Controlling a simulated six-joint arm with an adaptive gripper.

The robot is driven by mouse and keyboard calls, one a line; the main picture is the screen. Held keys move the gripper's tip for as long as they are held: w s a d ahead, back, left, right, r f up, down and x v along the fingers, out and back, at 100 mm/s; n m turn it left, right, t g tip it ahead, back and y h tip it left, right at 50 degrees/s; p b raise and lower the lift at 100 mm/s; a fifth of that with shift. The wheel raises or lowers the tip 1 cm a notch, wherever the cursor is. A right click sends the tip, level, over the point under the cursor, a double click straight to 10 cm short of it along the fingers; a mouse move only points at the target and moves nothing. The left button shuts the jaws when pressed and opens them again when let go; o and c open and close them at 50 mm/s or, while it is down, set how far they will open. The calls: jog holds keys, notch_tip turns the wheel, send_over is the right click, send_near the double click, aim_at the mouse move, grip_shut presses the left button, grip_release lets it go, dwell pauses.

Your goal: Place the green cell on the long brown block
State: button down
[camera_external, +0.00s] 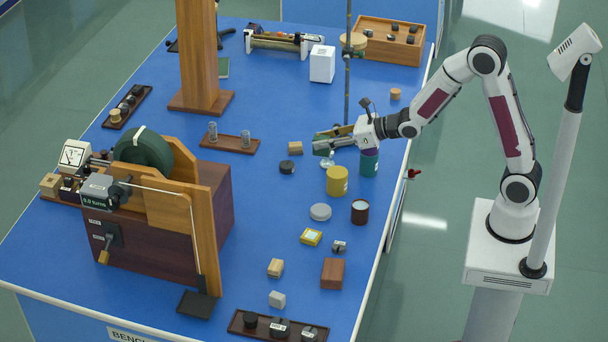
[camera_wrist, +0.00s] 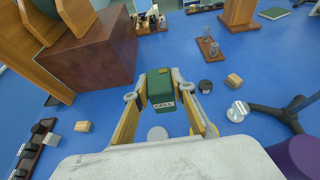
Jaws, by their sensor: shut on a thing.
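My gripper (camera_external: 335,141) is shut on the green cell (camera_external: 322,148), above the right-hand part of the blue bench. In the wrist view the green cell (camera_wrist: 160,84), with a pale label, sits between the two yellow-sided fingers (camera_wrist: 162,104). A long, low brown block (camera_external: 229,145) carrying two clear glass cylinders lies left of the gripper, apart from it. It also shows in the wrist view (camera_wrist: 210,50), up and right of the cell. I cannot tell for sure that this is the block the task names.
A stand rod (camera_external: 348,75) rises close behind the gripper. A wooden block (camera_external: 295,148) and a black disc (camera_external: 287,167) lie left. A wooden pillar (camera_external: 197,50) and a large apparatus (camera_external: 150,240) stand farther left.

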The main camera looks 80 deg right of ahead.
jog(key=shift+d+f, duration=0.65)
jog(key=w+a+f+n+g+y, duration=0.15)
jog(key=a+n+y, duration=0.3)
jog(key=a, duration=0.65)
jog(key=w+a+n+g+y, duration=0.15)
jog(key=a+n+y, duration=0.3)
jog(key=a, duration=0.65)
jog(key=s+a+f+n+g+y, duration=0.1)
jog(key=s+a+n+g+y, duration=0.1)
jog(key=s+a+n+g, duration=0.2)
jog(key=s+a+f+n+g+y, duration=0.1)
jog(key=s+a+n+g, duration=0.3)
jog(key=s, duration=0.5)
jog(key=a+g+y, duration=0.1)
jog(key=g, duration=0.1)
jog(key=shift+s+a+n+g, duration=0.2)
jog(key=shift+s+n+g, duration=0.05)
jog(key=shift+n+g, duration=0.05)
jog(key=shift+f, duration=3.15)
jog(key=shift+f, duration=0.1)
